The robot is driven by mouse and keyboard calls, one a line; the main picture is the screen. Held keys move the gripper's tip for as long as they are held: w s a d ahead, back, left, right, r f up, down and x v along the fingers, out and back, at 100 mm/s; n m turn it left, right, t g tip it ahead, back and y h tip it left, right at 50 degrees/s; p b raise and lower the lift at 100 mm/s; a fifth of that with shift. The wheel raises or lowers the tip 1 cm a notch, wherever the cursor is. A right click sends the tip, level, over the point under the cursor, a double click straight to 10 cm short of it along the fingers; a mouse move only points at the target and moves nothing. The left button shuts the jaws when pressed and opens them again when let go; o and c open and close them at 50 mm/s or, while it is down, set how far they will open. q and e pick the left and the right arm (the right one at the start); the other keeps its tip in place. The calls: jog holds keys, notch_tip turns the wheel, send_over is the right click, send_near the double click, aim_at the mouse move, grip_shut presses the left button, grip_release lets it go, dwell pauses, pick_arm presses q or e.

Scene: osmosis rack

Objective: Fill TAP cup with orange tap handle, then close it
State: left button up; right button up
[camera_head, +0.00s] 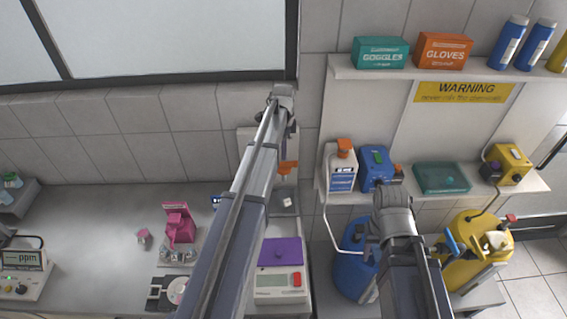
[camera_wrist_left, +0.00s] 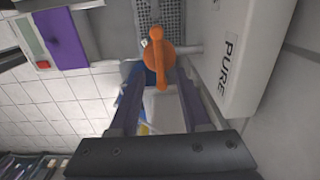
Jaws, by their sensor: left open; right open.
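The orange tap handle (camera_head: 287,168) is on the wall-side unit, just right of my left arm in the head view. In the left wrist view the orange handle (camera_wrist_left: 157,57) sits at the tips of my open left gripper (camera_wrist_left: 156,85), roughly between the fingers. I cannot tell whether they touch it. In the head view my left gripper (camera_head: 291,128) is small, above the handle. A small pale object (camera_head: 287,201) lies below the handle; I cannot tell whether it is the TAP cup. No TAP label is readable. My right arm is raised at the right, its fingers hidden.
A white box marked PURE (camera_wrist_left: 230,60) stands close right of my left gripper. A device with a purple top (camera_head: 280,252) stands on the counter below the tap. A pink stand (camera_head: 178,225) is further left. A shelf with bottles (camera_head: 342,165) is at the right.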

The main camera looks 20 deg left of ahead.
aim_at(284, 162)
pick_arm(q)
notch_tip(284, 162, down, 6)
jog(key=b, duration=0.5)
jog(key=shift+c, duration=0.4)
grip_shut()
